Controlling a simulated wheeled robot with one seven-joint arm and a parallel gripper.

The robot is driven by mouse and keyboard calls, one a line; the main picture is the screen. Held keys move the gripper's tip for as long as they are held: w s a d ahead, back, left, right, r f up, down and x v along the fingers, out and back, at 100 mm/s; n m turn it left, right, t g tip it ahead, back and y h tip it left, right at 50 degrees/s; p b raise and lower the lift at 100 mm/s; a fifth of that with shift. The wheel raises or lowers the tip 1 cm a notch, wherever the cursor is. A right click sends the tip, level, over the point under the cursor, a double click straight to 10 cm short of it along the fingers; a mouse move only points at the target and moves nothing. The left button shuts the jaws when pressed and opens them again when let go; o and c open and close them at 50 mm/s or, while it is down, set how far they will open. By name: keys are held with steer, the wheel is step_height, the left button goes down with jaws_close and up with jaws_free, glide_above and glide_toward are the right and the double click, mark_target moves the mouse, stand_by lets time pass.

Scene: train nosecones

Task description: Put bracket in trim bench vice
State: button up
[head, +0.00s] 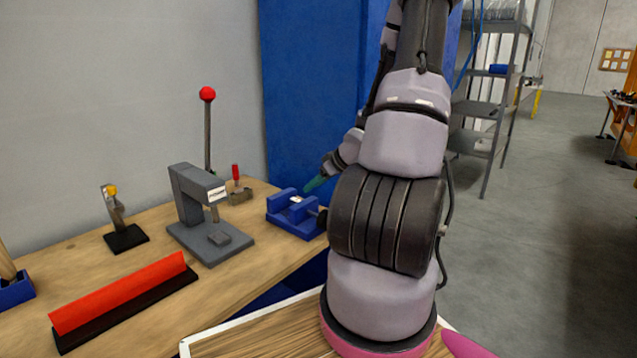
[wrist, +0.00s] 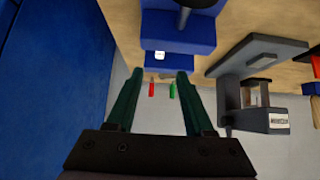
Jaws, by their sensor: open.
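The blue bench vice (head: 292,217) stands near the right end of the wooden bench; it also shows at the top of the wrist view (wrist: 180,30). A small pale piece (head: 296,199), which looks like the bracket, sits at the vice's jaws; it also shows in the wrist view (wrist: 160,55). It is too small to tell how deep it sits. My gripper (wrist: 160,74) is open, with nothing between its green fingers. Its fingertips are close to the vice and apart from the pale piece. In the head view my arm hides most of the gripper.
A grey press (head: 190,205) with a red-knobbed lever (head: 207,94) stands left of the vice. A red-handled clamp (head: 237,187) is behind. A long red bar (head: 120,293) lies on the bench (head: 262,255). A blue panel (head: 300,90) rises close behind the vice.

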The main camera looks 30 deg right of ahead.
steer(key=s+a+r+m+g+h, duration=0.1)
steer(key=s+a+r+m+h, duration=0.15)
steer(key=r, duration=0.75)
steer(key=s+a+r+m+g+h, duration=0.1)
steer(key=s+r+m+h, duration=0.25)
steer(key=r, duration=0.65)
steer(key=s+a+r+m+y, duration=0.1)
steer(key=s+a+r+y, duration=0.1)
steer(key=s+a+r, duration=0.3)
steer(key=s+a+r+m+y, duration=0.1)
steer(key=s+a+r+y, duration=0.2)
steer(key=s+a, duration=0.6)
steer(key=shift+a+r+t, duration=0.3)
steer(key=shift+r, duration=0.55)
steer(key=shift+d, duration=0.15)
